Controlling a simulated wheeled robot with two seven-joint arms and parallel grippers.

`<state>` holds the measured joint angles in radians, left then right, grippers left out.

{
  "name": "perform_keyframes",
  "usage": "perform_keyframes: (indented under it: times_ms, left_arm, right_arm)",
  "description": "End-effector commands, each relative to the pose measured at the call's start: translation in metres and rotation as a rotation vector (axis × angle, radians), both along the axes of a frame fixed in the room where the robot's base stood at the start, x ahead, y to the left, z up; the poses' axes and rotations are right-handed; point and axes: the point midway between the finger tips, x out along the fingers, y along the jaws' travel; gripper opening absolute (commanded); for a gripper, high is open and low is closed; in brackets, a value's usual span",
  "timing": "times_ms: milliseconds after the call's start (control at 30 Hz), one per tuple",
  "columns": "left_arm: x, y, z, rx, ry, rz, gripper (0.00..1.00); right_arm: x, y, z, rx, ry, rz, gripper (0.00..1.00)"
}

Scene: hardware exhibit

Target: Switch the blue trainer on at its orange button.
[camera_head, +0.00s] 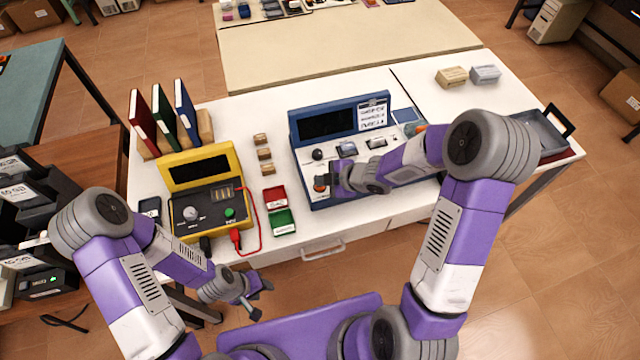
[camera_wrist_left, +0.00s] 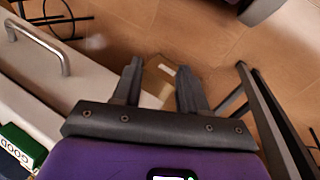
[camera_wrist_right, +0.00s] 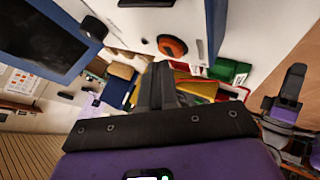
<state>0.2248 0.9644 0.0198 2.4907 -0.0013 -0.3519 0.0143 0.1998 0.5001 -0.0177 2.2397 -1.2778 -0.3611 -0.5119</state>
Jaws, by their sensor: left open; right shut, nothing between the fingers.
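The blue trainer (camera_head: 297,142) stands on the white table, with a dark screen (camera_head: 327,124) and a pale panel of controls. Its orange button (camera_head: 320,184) is at the panel's near left corner, partly hidden by my right gripper (camera_head: 332,180). In the right wrist view the round orange button (camera_wrist_right: 172,46) sits on the white panel just beyond the shut, empty fingers (camera_wrist_right: 165,88). I cannot tell whether they touch it. My left gripper (camera_head: 262,300) is open and empty, over the floor in front of the table; its spread fingers show in the left wrist view (camera_wrist_left: 160,90).
A yellow trainer (camera_head: 167,164) with red leads stands left of the blue one. Red and green boxes (camera_head: 280,222) lie between them. Binders (camera_head: 162,122) stand at the back left. A grey tray (camera_head: 548,135) is at the right end. My right forearm crosses the blue trainer's right side.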

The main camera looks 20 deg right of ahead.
Motion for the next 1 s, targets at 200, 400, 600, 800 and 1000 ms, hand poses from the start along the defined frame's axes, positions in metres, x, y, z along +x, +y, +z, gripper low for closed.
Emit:
perform_keyframes:
  times_ms: [200,400,600,800,1000]
  left_arm:
    - [0.0,0.0,-0.007,0.0,0.0,0.0,0.43]
    - [0.0,0.0,-0.008,0.0,0.0,0.0,0.43]
    - [0.0,0.0,-0.007,0.0,0.0,0.0,0.43]
    - [0.0,0.0,0.0,0.0,0.0,0.0,0.43]
    - [0.0,0.0,0.002,0.0,0.0,0.0,0.43]
  right_arm:
    - [0.0,0.0,-0.008,0.001,0.0,-0.001,0.0]
    - [0.0,0.0,-0.009,0.0,0.0,0.0,0.0]
    - [0.0,0.0,-0.009,0.0,0.0,0.0,0.0]
    - [0.0,0.0,-0.002,0.001,0.0,-0.001,0.0]
    - [0.0,0.0,0.0,0.0,0.0,0.0,0.0]
